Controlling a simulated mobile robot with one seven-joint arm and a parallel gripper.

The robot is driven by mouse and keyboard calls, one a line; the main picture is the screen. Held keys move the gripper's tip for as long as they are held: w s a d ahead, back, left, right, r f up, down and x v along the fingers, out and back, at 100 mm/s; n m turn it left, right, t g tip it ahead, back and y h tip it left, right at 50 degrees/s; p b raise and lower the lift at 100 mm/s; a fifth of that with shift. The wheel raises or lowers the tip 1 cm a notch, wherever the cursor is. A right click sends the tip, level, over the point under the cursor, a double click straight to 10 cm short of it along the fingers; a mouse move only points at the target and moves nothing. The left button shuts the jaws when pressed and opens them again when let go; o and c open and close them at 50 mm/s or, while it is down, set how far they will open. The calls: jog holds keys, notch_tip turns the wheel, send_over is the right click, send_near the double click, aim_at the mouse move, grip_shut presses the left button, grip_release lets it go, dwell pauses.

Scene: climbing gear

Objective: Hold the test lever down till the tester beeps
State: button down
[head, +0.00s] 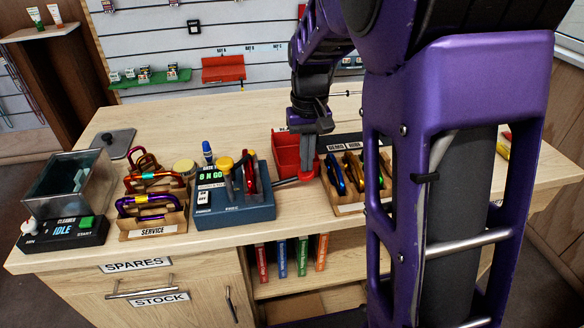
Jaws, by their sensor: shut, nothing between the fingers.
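The tester (235,210) is a blue box on the counter, with a lit green display (211,177) that seems to read "8 N GO". A yellow knob and a red carabiner (250,173) stand on top of it. The test lever (287,183) appears as a grey bar leaving the tester's right side, with a red end (309,177). My gripper (307,163) points down, shut and empty, with its fingertips at or just above that red end. I cannot tell whether they touch or how far down the lever is.
A red bin (286,154) stands close behind my gripper. A wooden tray (348,209) of carabiners is just right. A service rack (153,225) and a cleaner (62,236) showing "IDLE" stand left.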

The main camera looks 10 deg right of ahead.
jog(key=shift+r+p, duration=2)
jog(key=shift+r, duration=0.75)
